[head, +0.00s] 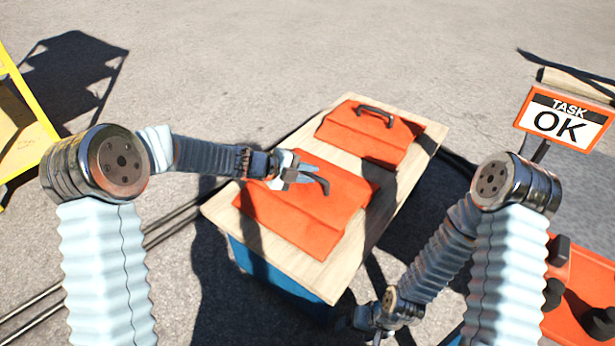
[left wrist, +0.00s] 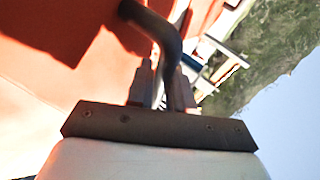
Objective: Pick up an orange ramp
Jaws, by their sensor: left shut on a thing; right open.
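Two orange ramps with dark handles lie on a light wooden table top (head: 216,211). The nearer orange ramp (head: 285,220) is at the table's left front, and the farther orange ramp (head: 350,137) is behind it to the right. My left gripper (head: 300,178) is at the nearer ramp's handle (head: 323,186), shut on it. The left wrist view shows the dark curved handle (left wrist: 160,28) between the fingers, with the orange surface (left wrist: 45,40) beside it. My right gripper (head: 378,330) is low at the bottom of the head view, right of the table, partly cut off, open and apart from both ramps.
A sign reading "TASK OK" (head: 560,122) stands at the right. An orange item with black knobs (head: 580,300) is at the lower right. A yellow frame (head: 30,105) stands at the left edge. Dark cables (head: 170,225) lie on the ground left of the table. Open pavement lies beyond the table.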

